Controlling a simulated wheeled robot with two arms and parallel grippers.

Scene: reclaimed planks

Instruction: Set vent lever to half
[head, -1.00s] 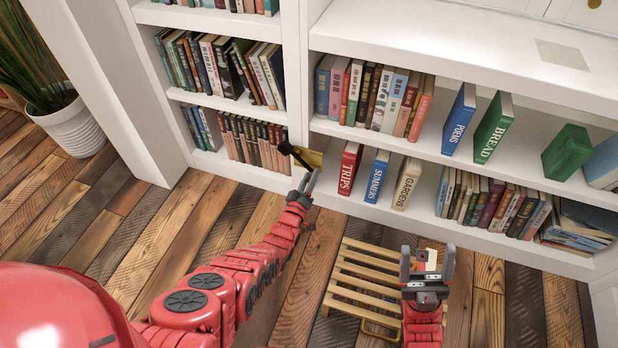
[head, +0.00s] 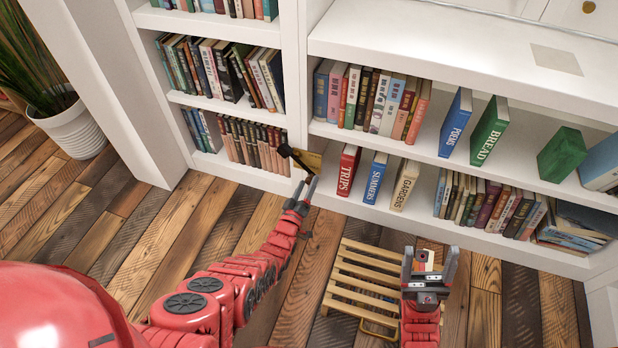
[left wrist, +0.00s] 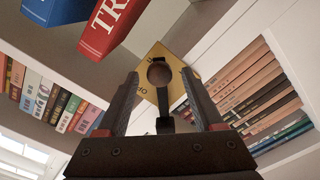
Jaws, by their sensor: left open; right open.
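The vent lever is a black handle with a round knob (head: 285,150), on a brass plate (head: 310,160) fixed to the white upright between the two bookcases. In the head view the knob points to the upper left of the plate. My left gripper (head: 304,187) is open just below the lever. In the left wrist view the knob (left wrist: 159,73) shows between the spread fingertips, with the brass plate (left wrist: 180,58) behind it; I cannot tell whether they touch. The plate's lettering is mostly hidden. My right gripper (head: 429,265) is open, away from the lever, above a wooden slatted thing.
Right of the lever stand the TRIPS (head: 347,170), SUMMERS (head: 375,178) and GARDENS (head: 404,185) books on the low shelf. The wooden slatted thing (head: 350,285) lies on the plank floor. A potted plant (head: 75,128) stands at the left. Floor left of my left arm is clear.

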